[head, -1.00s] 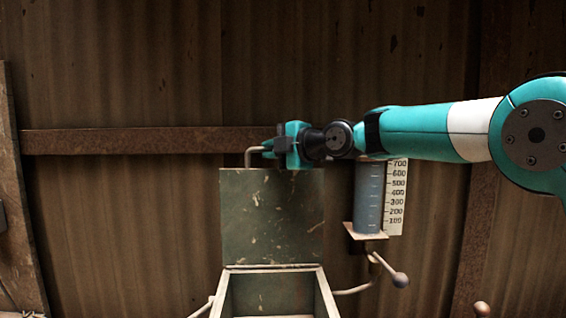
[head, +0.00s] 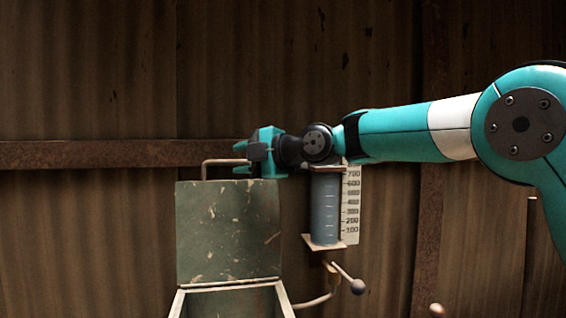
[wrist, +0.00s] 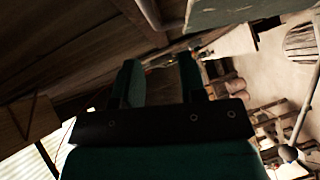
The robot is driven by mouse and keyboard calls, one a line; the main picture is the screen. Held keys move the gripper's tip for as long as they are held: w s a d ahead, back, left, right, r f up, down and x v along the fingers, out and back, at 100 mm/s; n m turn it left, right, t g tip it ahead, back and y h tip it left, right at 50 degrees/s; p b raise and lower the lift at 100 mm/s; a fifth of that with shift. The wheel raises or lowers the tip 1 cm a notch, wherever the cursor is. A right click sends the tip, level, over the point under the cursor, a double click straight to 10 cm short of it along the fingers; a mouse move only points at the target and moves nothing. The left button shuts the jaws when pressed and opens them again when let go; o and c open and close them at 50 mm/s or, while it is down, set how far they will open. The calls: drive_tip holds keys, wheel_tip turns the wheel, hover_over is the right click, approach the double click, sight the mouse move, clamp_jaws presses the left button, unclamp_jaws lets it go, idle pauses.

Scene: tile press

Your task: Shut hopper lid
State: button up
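The hopper lid (head: 228,235) is a scuffed dark green panel standing upright, open, in the head view. It is hinged at the back of the hopper box (head: 284,300), whose pale rim shows at the bottom edge. My gripper (head: 242,159) is at the lid's top edge, right of its middle, with its fingers pointing left. In the wrist view its two fingers (wrist: 160,78) stand apart with nothing between them. A green surface (wrist: 235,10) at the top of that view may be the lid. I cannot tell whether the gripper touches the lid.
A blue graduated cylinder (head: 325,210) with a number scale (head: 351,205) stands right of the lid, below my arm. A ball-ended lever (head: 357,286) is under it. A corrugated wall (head: 90,230) with a rusty rail (head: 90,154) is behind.

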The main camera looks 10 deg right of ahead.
drive_tip(key=b+v, duration=0.4)
drive_tip(key=v, duration=0.8)
drive_tip(key=shift+s+d, duration=0.15)
drive_tip(key=shift+d, duration=0.15)
